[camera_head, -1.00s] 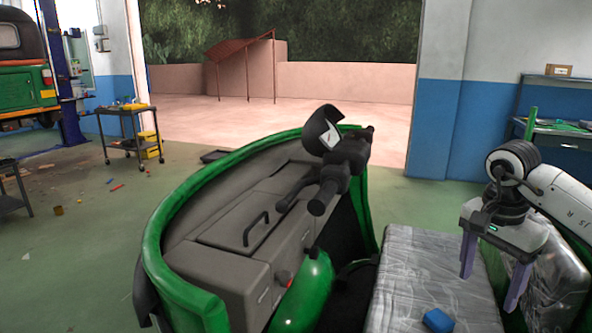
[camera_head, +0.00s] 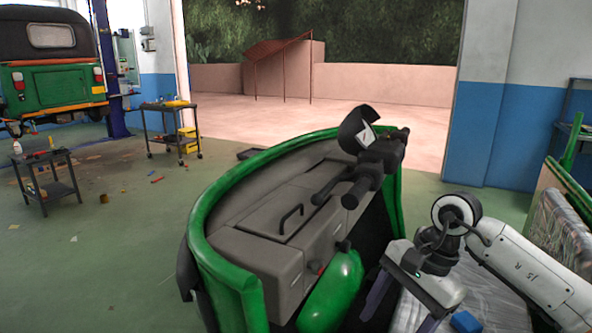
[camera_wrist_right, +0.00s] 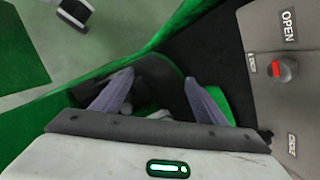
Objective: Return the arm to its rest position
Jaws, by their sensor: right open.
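My right arm comes in from the right in the head view. Its gripper (camera_head: 403,308) points down with its two grey-purple fingers spread and nothing between them. It hangs over the front edge of the plastic-wrapped seat (camera_head: 490,295), right of the green rickshaw's front body. The right wrist view also shows the open gripper (camera_wrist_right: 160,82), above the dark footwell beside the grey dash panel (camera_wrist_right: 285,105) with a red knob. My left gripper is in neither view.
The rickshaw front (camera_head: 280,225), with its handlebar (camera_head: 365,170), stands close left of my right arm. A blue block (camera_head: 465,321) lies on the seat near the gripper. A tool cart (camera_head: 170,125) stands farther back.

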